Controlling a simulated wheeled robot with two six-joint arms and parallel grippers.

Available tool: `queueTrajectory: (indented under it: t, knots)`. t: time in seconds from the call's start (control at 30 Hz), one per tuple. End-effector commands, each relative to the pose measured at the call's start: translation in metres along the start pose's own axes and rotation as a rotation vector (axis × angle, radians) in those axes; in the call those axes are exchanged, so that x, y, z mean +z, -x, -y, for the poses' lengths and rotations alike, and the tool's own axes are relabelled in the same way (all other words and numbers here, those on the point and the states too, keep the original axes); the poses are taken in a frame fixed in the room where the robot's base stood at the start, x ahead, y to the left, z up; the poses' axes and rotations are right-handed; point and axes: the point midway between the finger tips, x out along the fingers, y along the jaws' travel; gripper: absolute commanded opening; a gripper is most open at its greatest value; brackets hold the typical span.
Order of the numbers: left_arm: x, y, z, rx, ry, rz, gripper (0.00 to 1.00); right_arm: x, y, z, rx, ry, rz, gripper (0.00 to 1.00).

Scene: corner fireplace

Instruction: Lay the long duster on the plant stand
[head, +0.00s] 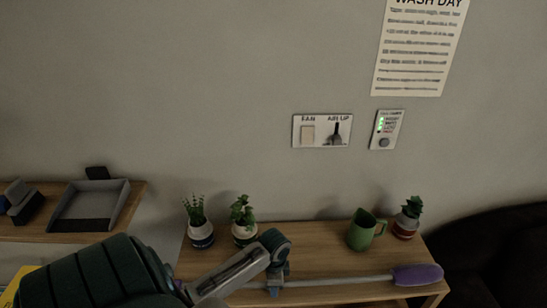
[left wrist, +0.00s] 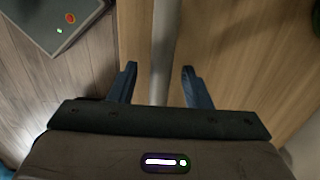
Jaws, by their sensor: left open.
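The long duster has a purple head (head: 417,275) at the right end and a thin grey handle (head: 340,282) running left along the front of the wooden plant stand (head: 310,236). In the left wrist view the grey handle (left wrist: 163,40) passes over the wood, close to the stand's edge. I cannot tell whether the whole handle touches the top. My left gripper (head: 276,284) is at the handle's left part. Its fingers (left wrist: 159,70) are open, one on each side of the handle. The handle's left end is hidden behind my arm. My right gripper is not in view.
A wooden shelf with a grey tray (head: 90,205) is at left. A dark sofa-like shape (head: 500,245) is at right.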

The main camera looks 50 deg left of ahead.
Motion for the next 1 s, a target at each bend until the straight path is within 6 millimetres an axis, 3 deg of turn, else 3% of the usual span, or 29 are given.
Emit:
queueTrajectory:
  t: [0.17,0.6,0.77,1.0]
  knots:
    - [0.000,0.014,0.002,-0.004,-0.001,-0.002,0.44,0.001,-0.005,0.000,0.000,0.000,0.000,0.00]
    - [0.000,0.094,0.001,-0.003,-0.002,-0.002,0.44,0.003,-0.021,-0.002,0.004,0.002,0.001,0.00]
    - [0.000,0.106,0.000,-0.002,-0.001,-0.002,0.44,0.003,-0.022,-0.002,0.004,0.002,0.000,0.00]
    - [0.000,0.108,-0.001,0.000,0.000,-0.001,0.44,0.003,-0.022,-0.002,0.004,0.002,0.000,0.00]
